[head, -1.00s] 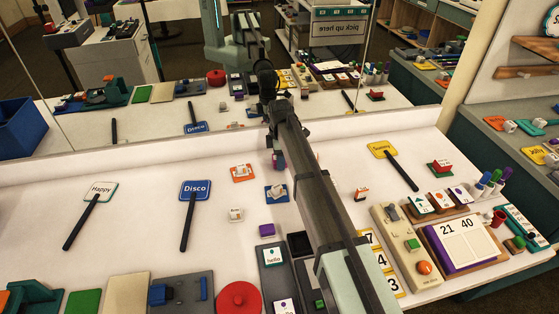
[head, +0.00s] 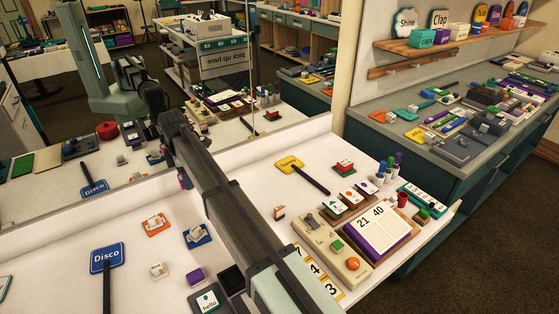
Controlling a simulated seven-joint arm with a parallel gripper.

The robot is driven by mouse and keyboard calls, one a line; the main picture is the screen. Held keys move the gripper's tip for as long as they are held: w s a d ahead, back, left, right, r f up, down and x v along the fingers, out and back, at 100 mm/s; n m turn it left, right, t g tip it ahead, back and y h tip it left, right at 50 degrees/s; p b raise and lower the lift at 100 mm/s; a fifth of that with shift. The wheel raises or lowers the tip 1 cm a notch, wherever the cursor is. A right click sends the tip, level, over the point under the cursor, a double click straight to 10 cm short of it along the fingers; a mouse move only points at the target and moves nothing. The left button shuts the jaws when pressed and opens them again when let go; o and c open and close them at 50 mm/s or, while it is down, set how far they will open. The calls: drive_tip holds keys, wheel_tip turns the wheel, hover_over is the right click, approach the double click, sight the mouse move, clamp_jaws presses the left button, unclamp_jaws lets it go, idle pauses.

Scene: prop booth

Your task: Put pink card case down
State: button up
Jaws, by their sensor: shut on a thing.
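My gripper (head: 181,169) hangs at the far end of my arm, near the mirror at the back of the white table. My arm hides most of it and its fingers are hard to make out. It is shut on the pink card case (head: 185,180), of which only a small magenta part shows left of the arm. The case appears to be above the table, beyond the orange holder (head: 156,226) and the blue holder (head: 197,238) with pale pieces on them.
A blue Disco sign (head: 107,258), a small white block (head: 158,270) and a purple block (head: 195,276) lie on the left. A yellow sign (head: 289,165), a control box (head: 333,248) and a calendar stand (head: 375,232) crowd the right. A mirror (head: 60,205) bounds the back.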

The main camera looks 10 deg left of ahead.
drive_tip(key=w+d+m, duration=0.3)
drive_tip(key=w+d, duration=1.3)
drive_tip(key=d, duration=0.3)
drive_tip(key=w+d+m, duration=0.3)
drive_tip(key=w+d, duration=1.2)
drive_tip(key=d, duration=0.5)
drive_tip(key=n, duration=0.7)
hover_over(318, 155)
drive_tip(key=shift+f, duration=4.85)
drive_tip(key=shift+f, duration=0.15)
drive_tip(key=o, duration=1)
drive_tip(key=shift+o, duration=0.2)
